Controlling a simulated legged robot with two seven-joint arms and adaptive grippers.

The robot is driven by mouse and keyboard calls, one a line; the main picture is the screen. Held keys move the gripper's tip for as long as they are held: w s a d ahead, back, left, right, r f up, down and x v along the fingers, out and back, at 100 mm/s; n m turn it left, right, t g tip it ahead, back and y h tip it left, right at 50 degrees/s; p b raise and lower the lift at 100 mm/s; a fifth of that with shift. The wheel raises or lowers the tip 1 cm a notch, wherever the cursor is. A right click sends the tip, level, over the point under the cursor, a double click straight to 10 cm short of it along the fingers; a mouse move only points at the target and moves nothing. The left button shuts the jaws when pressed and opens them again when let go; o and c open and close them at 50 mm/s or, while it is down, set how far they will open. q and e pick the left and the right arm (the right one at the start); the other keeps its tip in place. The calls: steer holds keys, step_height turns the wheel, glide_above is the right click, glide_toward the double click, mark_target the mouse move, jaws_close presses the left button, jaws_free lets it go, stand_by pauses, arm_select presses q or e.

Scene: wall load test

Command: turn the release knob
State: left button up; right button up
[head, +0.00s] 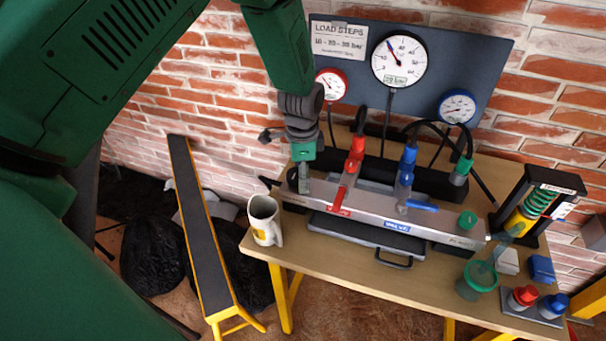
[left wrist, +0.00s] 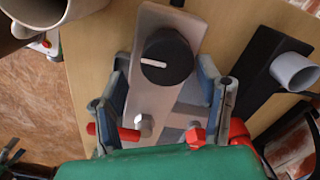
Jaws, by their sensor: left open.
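The release knob (left wrist: 167,57) is a round black knob with a white line, on the left end of a grey metal block (left wrist: 150,28). In the head view the block (head: 345,207) lies on the wooden bench, and my gripper hides the knob. My left gripper (head: 304,184) points down over that end. In the left wrist view its open fingers (left wrist: 163,84) stand on either side of the block, with the knob between their upper ends. Whether they touch the knob I cannot tell. My right gripper is not in view.
A white mug (head: 263,222) stands close left of the block. Red (head: 355,160) and blue (head: 407,165) valves rise from the block. Behind is a gauge panel (head: 440,50). A spring unit (head: 535,208) and a green cup (head: 477,280) stand at the right.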

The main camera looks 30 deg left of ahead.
mark_target(293, 171)
arm_select(q)
steer(key=shift+a+f, duration=0.25)
steer(key=shift+a, duration=0.1)
steer(key=shift+a+f, duration=0.25)
steer(key=shift+a, duration=0.75)
steer(key=shift+c, duration=0.5)
steer(key=c, duration=0.7)
steer(key=shift+d+r, duration=0.1)
steer(key=shift+d, duration=0.1)
steer(key=c, duration=0.3)
steer(key=shift+w+d+r, duration=0.1)
steer(key=shift+w+d, duration=0.15)
steer(key=shift+d, duration=0.4)
steer(key=shift+c, duration=0.3)
steer(key=shift+a, duration=0.15)
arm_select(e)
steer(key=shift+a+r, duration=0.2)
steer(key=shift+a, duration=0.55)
arm_select(q)
steer(key=shift+a, duration=0.1)
